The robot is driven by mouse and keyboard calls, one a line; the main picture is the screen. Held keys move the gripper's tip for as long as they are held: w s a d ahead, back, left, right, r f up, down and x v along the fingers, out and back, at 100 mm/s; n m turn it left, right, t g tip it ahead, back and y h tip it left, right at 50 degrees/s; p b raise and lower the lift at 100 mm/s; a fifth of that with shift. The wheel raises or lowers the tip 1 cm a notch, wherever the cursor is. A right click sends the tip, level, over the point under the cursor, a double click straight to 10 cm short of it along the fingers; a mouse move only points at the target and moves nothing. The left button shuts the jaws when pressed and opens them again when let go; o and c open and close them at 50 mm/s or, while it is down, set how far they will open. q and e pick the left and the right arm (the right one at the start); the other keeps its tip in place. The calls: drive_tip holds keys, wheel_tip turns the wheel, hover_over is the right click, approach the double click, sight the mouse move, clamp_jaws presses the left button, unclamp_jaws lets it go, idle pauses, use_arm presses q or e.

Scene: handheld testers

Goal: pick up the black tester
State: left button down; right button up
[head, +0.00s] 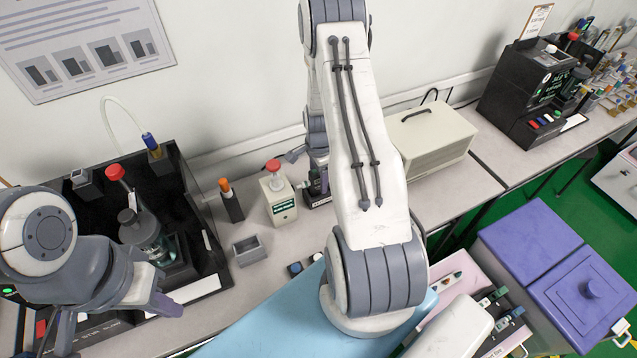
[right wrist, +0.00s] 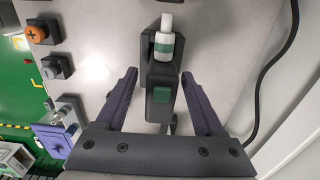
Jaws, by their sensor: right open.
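The black tester (right wrist: 160,104) lies in the right wrist view, with a green button on its body and a white bottle with a green band (right wrist: 164,45) at its far end. My right gripper (right wrist: 159,76) is open, with one finger on each side of the tester and gaps visible between. In the head view the black tester (head: 319,192) is mostly hidden behind my right arm; only a dark part shows on the grey bench. My left gripper (head: 112,322) is at the lower left with its fingers spread, over the edge of a black tray, apart from the tester.
A white tester with a red cap (head: 280,197) stands close to the left of the black one. A black holder with an orange-capped item (head: 231,201) and a small grey box (head: 247,250) stand further left. A beige case (head: 433,138) stands to the right.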

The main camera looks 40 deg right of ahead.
clamp_jaws()
